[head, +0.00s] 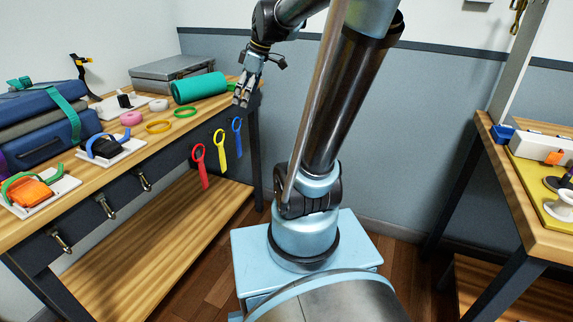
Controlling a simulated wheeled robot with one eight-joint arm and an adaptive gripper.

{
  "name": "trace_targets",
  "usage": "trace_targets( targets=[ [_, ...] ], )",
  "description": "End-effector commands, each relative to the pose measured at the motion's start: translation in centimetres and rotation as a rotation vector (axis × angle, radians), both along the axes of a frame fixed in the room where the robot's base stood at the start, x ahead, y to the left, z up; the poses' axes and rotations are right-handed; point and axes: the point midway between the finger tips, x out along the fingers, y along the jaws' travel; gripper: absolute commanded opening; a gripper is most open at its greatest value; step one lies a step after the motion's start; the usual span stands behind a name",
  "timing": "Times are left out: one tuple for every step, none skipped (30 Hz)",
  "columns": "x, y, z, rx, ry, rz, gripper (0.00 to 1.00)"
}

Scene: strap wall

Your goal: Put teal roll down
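The teal roll (198,88) lies on its side on the wooden bench top (217,103), near its far right end. My gripper (241,100) points down just right of the roll, by the bench's right edge. A narrow gap seems to show between the roll's right end and my fingers, and I see nothing held between them. The fingers are small and close together in this view, so how far they are open is unclear.
A grey case (172,72) stands behind the roll. Green (185,112), yellow (158,127) and pink (131,118) rings lie in front. Blue strapped luggage (45,125) fills the left. Another table (545,205) stands right.

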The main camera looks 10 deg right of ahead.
Motion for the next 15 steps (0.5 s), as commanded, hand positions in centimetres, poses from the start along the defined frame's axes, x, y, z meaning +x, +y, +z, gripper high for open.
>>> trace_targets(
  targets=[
    [-1.9,-0.7,-1.1,-0.006,0.022,-0.075,0.94],
    [-2.8,-1.1,-1.6,-0.011,0.037,-0.123,0.94],
    [-4.1,-1.6,-2.5,-0.015,0.054,-0.189,0.94],
    [-5.0,-2.0,-3.1,-0.018,0.066,-0.238,0.94],
    [-5.9,-2.4,-3.7,-0.021,0.079,-0.289,0.94],
    [-7.1,-3.0,-4.6,-0.025,0.093,-0.354,0.94],
    [-8.0,-3.3,-5.3,-0.028,0.104,-0.404,0.94],
    [-8.9,-3.7,-6.0,-0.031,0.113,-0.454,0.94],
    [-10.1,-4.2,-6.9,-0.034,0.125,-0.522,0.94],
    [-10.9,-4.6,-7.6,-0.038,0.134,-0.572,0.94],
    [-11.8,-5.0,-8.3,-0.04,0.141,-0.622,0.94],
    [-12.9,-5.5,-9.3,-0.043,0.151,-0.691,0.94],
    [-13.7,-5.9,-10.1,-0.044,0.157,-0.739,0.94],
    [-14.4,-6.3,-10.8,-0.046,0.162,-0.789,0.94],
    [-15.4,-6.7,-11.8,-0.046,0.168,-0.851,0.94]
  ],
)
